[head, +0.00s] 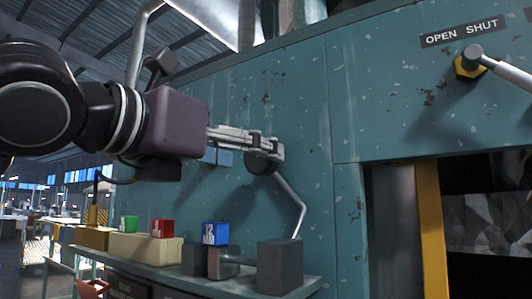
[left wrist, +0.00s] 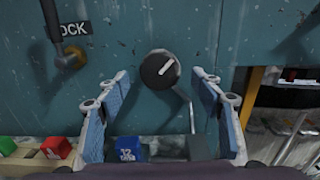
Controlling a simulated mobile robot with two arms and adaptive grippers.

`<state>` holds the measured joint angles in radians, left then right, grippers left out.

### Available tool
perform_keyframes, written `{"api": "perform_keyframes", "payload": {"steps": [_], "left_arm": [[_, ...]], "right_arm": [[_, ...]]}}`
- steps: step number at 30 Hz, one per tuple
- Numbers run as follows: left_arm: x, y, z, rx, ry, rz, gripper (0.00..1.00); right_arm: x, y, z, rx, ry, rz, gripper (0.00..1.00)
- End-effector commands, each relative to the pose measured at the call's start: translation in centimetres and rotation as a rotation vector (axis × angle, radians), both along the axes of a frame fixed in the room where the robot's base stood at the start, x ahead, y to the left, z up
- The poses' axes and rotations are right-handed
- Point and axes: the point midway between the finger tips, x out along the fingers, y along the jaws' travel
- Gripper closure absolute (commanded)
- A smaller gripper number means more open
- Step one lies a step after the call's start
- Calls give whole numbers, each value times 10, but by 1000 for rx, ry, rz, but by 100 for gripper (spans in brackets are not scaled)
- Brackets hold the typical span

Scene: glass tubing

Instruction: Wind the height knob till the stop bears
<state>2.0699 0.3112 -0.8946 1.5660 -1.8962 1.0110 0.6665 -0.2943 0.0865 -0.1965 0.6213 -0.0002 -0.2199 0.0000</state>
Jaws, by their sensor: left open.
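The height knob (head: 258,164) is a dark round knob on the teal panel. In the left wrist view the knob (left wrist: 151,76) faces me, with a pale pointer line slanting up to the right. My left gripper (head: 270,147) is open, its fingers reaching to the panel and partly covering the knob in the head view. In the left wrist view the knob appears centred between the spread blue-padded fingers, with gaps on both sides. I cannot tell whether the fingertips reach around it. I cannot identify the stop. My right gripper is not in view.
A bent metal rod (head: 289,191) runs down from beside the knob. Below, a shelf (head: 215,289) holds a grey block (head: 280,267) and red (head: 162,229), green (head: 129,224) and blue (head: 215,233) blocks. A lever with a yellow fitting (head: 467,68) sits under an OPEN SHUT label (head: 463,31).

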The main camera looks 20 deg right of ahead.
Motion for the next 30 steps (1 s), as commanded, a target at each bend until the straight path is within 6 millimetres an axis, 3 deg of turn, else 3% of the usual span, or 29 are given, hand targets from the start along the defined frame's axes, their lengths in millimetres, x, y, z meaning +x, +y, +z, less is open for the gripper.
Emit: {"api": "perform_keyframes", "payload": {"steps": [1,6,19,30], "left_arm": [[6,-8,4,2,4,-2,40],[21,-27,3,2,2,-1,40],[29,-37,0,0,0,-1,40],[29,-37,0,0,0,-1,79]], "right_arm": [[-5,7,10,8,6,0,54],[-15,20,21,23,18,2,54],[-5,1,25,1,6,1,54],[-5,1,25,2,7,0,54]]}}
